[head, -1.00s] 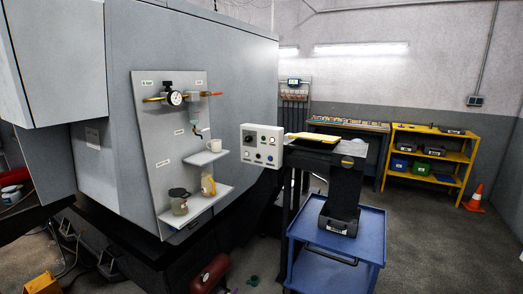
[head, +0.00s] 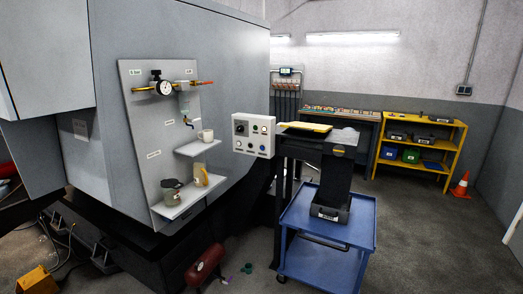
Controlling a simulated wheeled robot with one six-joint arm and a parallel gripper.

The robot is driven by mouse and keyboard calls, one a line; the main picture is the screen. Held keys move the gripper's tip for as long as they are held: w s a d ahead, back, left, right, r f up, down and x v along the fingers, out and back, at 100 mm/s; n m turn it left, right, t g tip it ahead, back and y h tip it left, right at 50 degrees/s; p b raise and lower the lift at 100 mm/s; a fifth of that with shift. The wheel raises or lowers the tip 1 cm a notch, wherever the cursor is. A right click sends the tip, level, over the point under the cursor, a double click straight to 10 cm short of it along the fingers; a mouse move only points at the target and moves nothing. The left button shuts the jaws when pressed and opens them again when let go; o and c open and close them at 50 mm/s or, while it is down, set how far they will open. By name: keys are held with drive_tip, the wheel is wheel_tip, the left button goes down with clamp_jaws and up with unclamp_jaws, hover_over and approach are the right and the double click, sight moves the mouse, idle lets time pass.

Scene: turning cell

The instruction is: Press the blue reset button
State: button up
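A pale control box (head: 253,136) with a dark knob and several small buttons stands at the right end of the big grey machine, in the middle of the head view. A small bluish spot low on its face may be the blue reset button, but it is too small to tell for sure. My gripper is not in view, and nothing visible touches the box.
A grey panel (head: 148,130) on the machine carries a gauge, a cup and jars on small shelves. A blue cart (head: 325,262) stands beside a black stand (head: 335,172). A red cylinder (head: 205,265) lies low in front. Dark floor is open at right, near an orange cone (head: 460,186).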

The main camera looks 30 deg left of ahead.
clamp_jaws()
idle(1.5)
